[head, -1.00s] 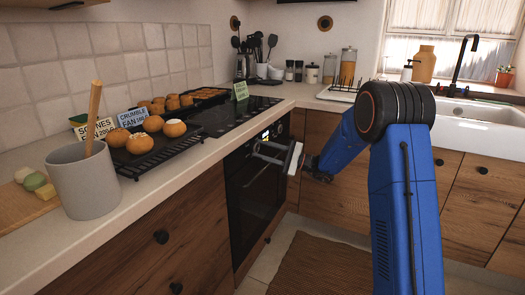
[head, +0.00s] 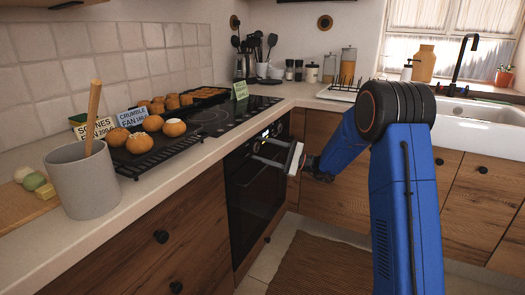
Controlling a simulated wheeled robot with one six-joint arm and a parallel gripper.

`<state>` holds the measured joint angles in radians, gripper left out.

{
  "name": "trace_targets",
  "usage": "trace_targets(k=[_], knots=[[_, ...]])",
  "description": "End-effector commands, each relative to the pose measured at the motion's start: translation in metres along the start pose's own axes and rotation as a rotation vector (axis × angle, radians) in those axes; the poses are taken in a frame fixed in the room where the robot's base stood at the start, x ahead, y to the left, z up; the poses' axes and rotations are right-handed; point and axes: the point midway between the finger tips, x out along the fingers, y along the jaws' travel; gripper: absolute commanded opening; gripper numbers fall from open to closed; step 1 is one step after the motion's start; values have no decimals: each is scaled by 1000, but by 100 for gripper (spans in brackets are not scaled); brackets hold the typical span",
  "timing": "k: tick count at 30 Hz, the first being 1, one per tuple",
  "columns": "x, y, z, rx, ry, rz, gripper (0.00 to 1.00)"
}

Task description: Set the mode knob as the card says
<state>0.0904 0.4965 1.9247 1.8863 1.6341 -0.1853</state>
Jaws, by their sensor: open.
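The black oven (head: 252,200) is built in under the counter at the middle. Its control panel (head: 268,134) has a small lit display, and my gripper partly covers the panel. The mode knob is too small and too hidden to make out, so its setting cannot be told. My gripper (head: 252,149) is open, its two fingers pointing left at the oven front just below the panel; contact cannot be told. A white card (head: 97,130) reads "SCONES FAN 200". A blue card (head: 133,117) reads "CRUMBLE FAN", its number unclear. A green card (head: 241,91) is too small to read.
A black rack of buns (head: 158,152) and a dark tray of baked pieces (head: 205,94) stand on the counter by the hob (head: 228,116). A grey crock (head: 85,182) with a wooden handle stands at the near left. The floor before the oven holds a brown mat (head: 320,268).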

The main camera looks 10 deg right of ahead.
Motion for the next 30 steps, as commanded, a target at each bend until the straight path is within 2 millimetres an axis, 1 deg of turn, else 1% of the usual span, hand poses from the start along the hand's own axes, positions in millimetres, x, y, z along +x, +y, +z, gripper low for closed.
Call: trace_targets(k=[5, 21, 27, 30], knots=[[-24, 0, -1, 1, 3, -3, 52], [-131, 0, -1, 0, 3, -3, 52], [-159, 0, -1, 1, 3, -2, 52], [-166, 0, -1, 1, 1, -1, 52]])
